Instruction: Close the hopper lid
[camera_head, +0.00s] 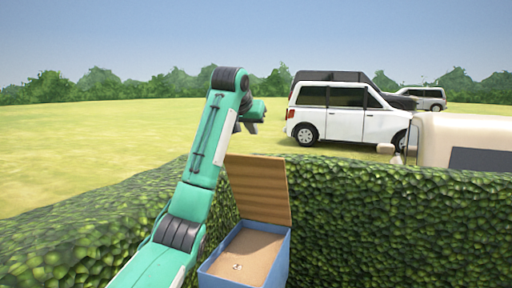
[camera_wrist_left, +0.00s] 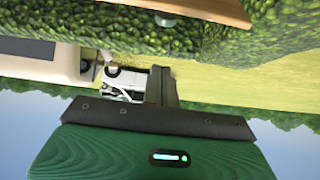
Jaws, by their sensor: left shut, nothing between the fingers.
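The hopper (camera_head: 277,262) is a blue box filled with tan material, low in the middle of the head view. Its brown wooden lid (camera_head: 258,188) stands open and upright at the back of the box, leaning slightly back. My left arm rises left of the hopper, and its gripper (camera_head: 253,127) hangs above the lid's top edge, apart from it. In the left wrist view the gripper (camera_wrist_left: 161,85) is shut and empty, and a wooden edge (camera_wrist_left: 215,8) shows at the top. My right gripper is not in view.
A dense green hedge (camera_head: 400,220) runs behind and beside the hopper. Beyond it are open grass, a white car (camera_head: 345,112) and a beige vehicle (camera_head: 462,140) at the right. The air above the open box is clear.

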